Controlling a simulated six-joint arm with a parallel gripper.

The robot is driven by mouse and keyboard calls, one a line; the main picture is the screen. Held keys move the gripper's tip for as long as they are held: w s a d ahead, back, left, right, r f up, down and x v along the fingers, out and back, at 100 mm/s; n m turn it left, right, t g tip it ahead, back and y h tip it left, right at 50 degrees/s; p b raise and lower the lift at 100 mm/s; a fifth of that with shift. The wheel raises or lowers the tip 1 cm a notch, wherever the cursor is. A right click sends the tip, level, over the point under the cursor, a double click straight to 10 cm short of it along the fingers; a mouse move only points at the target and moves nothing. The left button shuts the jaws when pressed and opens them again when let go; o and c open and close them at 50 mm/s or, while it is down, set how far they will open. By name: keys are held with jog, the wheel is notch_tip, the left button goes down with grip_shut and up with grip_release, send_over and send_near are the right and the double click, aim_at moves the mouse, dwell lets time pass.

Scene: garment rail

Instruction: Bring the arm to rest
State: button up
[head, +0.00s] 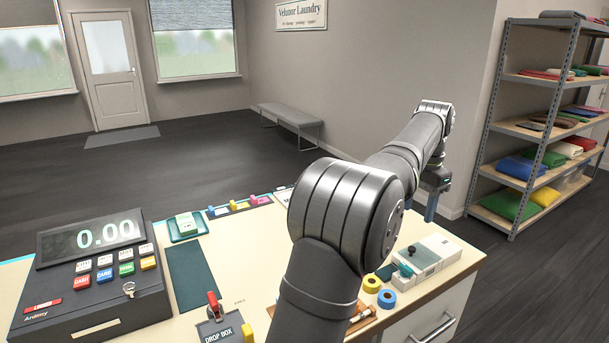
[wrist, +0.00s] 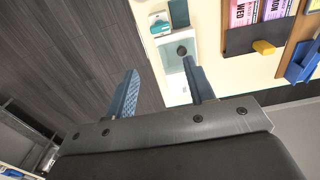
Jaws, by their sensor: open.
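My arm (head: 345,215) reaches out over the counter (head: 250,245) from the front middle of the head view. My gripper (head: 431,206) hangs past the counter's right end, beside the white box (head: 430,255), with its blue fingers pointing down. In the wrist view my gripper (wrist: 162,84) has its two blue fingers spread wide apart, with nothing between them. Behind the fingers are the dark floor and the counter's edge, with a white item with a dark knob (wrist: 181,51) near the right finger.
A cash register (head: 95,270) reading 0.00 stands on the counter's left. A shelf rack (head: 512,125) with folded cloths stands at right, a bench (head: 290,116) behind. The floor between is clear.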

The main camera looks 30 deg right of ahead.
aim_at(406, 266)
notch_tip(406, 266, down, 18)
jog(key=shift+r, duration=0.25)
dwell(0.5)
jog(key=shift+r, duration=0.1)
jog(key=n, duration=0.3)
jog(key=shift+n, duration=0.4)
jog(key=n, duration=0.4)
jog(key=shift+n, duration=0.3)
jog(key=n, duration=0.4)
jog(key=shift+n, duration=0.3)
jog(key=n, duration=0.4)
dwell(1.5)
